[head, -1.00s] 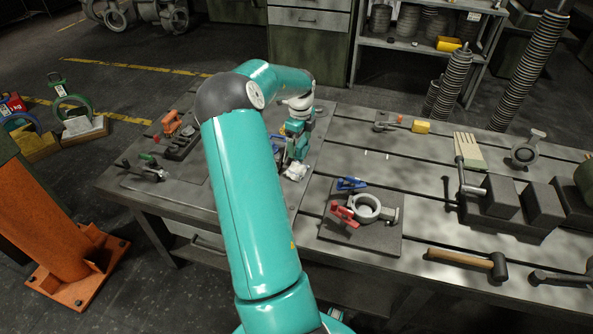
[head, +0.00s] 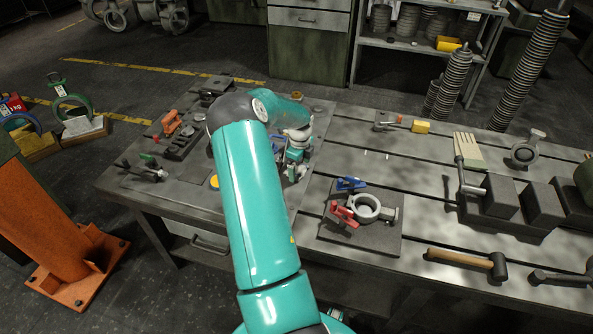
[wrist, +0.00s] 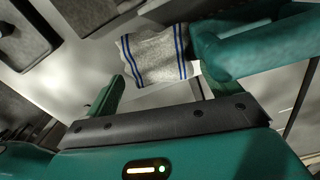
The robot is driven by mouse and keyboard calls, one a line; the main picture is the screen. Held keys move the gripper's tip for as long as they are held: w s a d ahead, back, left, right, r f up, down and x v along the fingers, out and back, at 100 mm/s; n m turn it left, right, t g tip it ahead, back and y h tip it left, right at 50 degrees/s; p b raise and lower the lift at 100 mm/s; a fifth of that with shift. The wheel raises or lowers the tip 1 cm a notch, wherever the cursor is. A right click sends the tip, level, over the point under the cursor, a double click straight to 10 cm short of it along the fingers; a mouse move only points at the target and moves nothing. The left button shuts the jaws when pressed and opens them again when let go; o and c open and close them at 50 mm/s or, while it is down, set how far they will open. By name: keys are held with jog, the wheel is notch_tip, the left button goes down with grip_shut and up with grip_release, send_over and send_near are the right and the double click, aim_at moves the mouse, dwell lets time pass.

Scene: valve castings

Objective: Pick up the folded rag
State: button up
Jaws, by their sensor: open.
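The folded rag (wrist: 155,58) is pale grey with blue stripes near two edges. In the wrist view it lies flat on the grey worktop, ahead of and between the two fingers of my gripper (wrist: 158,80). The fingers are spread apart and nothing is held between them. In the head view my gripper (head: 293,165) points down over the left part of the bench, and my arm and gripper hide most of the area around the rag. A bulky teal part (wrist: 255,42) covers the rag's right side in the wrist view; I cannot tell what it is.
A dark plate with a ring-shaped casting (head: 366,207) and red and blue clamps lies right of my gripper. A mallet (head: 470,261), a brush (head: 468,150) and dark blocks (head: 500,196) lie farther right. An orange-handled tool (head: 171,123) lies left of my arm.

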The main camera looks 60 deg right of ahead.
jog(key=c, duration=1.1)
jog(key=shift+o, duration=0.2)
jog(key=shift+r, duration=0.1)
jog(key=shift+r, duration=0.6)
jog(key=s+a+r, duration=0.1)
jog(key=a+r, duration=0.3)
jog(key=s+a+r, duration=0.1)
jog(key=a+r, duration=0.2)
jog(key=a, duration=0.2)
jog(key=s+a+r, duration=0.1)
jog(key=a+r, duration=0.3)
jog(key=shift+a+r, duration=0.3)
jog(key=shift+a, duration=0.1)
